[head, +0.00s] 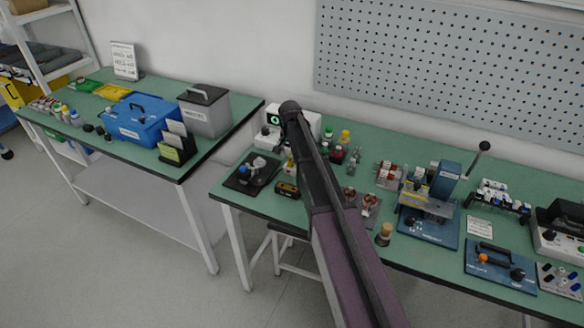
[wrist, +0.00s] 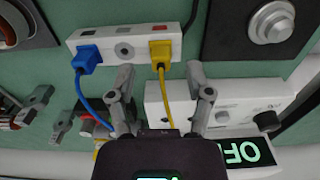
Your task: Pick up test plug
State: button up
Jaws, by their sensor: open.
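In the wrist view a white socket strip (wrist: 125,45) lies on the green bench top, with a blue plug (wrist: 88,58) and a yellow plug (wrist: 160,50) at its sockets, each with its own coloured cable. I cannot tell by a label which one is the test plug. My gripper (wrist: 163,80) is open, with its two grey fingers apart. The yellow plug and its cable show between the fingers, a little beyond the tips; the blue plug is left of them. The gripper holds nothing that I can see. In the head view my arm hides the gripper and the plugs.
A white instrument (wrist: 230,100) with a knob and a lit display stands close beside the right finger. A black block with a silver knob (wrist: 270,22) is at upper right. Grey clamp-like parts (wrist: 40,100) lie at left. The perforated wall panel (head: 450,70) is behind the bench.

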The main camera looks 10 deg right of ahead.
jog(key=shift+f+b, duration=0.7)
jog(key=shift+f, duration=0.35)
grip_shut()
